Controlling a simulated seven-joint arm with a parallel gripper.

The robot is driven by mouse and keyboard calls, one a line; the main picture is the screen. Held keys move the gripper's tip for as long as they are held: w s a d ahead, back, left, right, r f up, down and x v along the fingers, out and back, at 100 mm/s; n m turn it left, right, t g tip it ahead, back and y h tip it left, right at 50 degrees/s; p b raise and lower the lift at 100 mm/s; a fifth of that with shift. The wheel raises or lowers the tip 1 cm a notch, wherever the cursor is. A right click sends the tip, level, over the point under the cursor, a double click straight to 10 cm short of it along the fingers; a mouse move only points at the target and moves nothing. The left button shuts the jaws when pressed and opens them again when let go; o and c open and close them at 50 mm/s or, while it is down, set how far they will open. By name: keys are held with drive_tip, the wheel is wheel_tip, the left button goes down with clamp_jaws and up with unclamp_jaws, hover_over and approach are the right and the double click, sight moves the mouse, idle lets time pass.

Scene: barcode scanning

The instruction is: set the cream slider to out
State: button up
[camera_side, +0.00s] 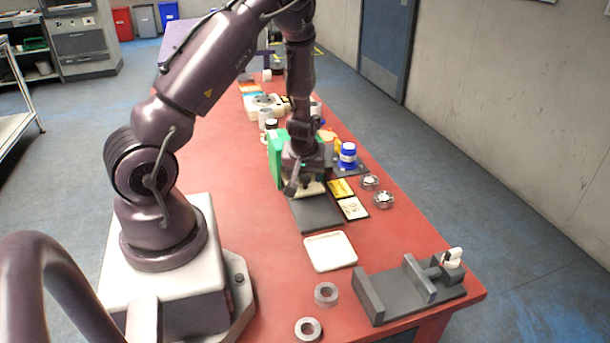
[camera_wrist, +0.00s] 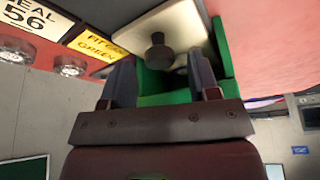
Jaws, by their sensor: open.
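The cream slider (camera_wrist: 175,32) is a flat cream plate with a dark round knob (camera_wrist: 158,52). In the wrist view it lies against a green housing (camera_wrist: 225,55). My gripper (camera_wrist: 160,58) is open, with one dark finger on each side of the knob; I cannot tell whether either finger touches it. In the side view my gripper (camera_side: 304,180) is low over the cream plate (camera_side: 314,187), beside the green housing (camera_side: 277,158). My gripper hides most of the slider and the knob there.
A dark flat pad (camera_side: 316,214) and a white tray (camera_side: 330,251) lie nearer the camera. A yellow label card (camera_side: 341,188), a white card (camera_side: 353,208) and round metal dials (camera_side: 384,200) are to the right. A grey fixture (camera_side: 410,285) stands at the near right corner.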

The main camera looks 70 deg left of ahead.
drive_tip(key=shift+a+f, duration=0.2)
drive_tip(key=shift+f, duration=0.4)
drive_tip(key=shift+w, duration=0.1)
clamp_jaws()
drive_tip(key=d, duration=1)
drive_tip(key=shift+d, duration=0.3)
drive_tip(key=shift+c, duration=1.4)
unclamp_jaws()
drive_tip(key=shift+d, duration=0.1)
drive_tip(key=shift+o, duration=1.4)
